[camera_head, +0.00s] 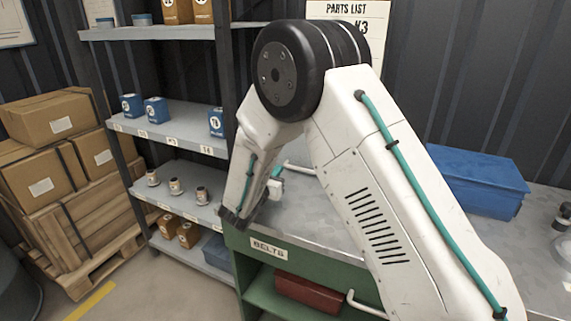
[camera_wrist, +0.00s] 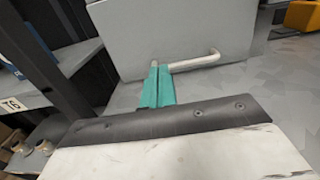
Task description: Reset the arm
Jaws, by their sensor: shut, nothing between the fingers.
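My gripper shows in the wrist view as two teal fingers (camera_wrist: 157,87) pressed together, shut and empty. Beyond the fingertips in that view is a grey box-like body with a white bar handle (camera_wrist: 195,63); whether the fingers touch it I cannot tell. In the head view my white arm is bent, its black joint high in the middle and its forearm reaching down at the left end of the workbench (camera_head: 318,215). A small teal part of the gripper (camera_head: 276,176) shows beside the forearm; the rest is hidden.
A shelf rack (camera_head: 170,127) with small blue boxes and several small cylindrical parts stands left of the arm. Cardboard boxes (camera_head: 50,117) sit on a pallet at far left. A blue bin (camera_head: 475,180) stands on the bench at right. A green cabinet labelled BELTS (camera_head: 262,270) is below.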

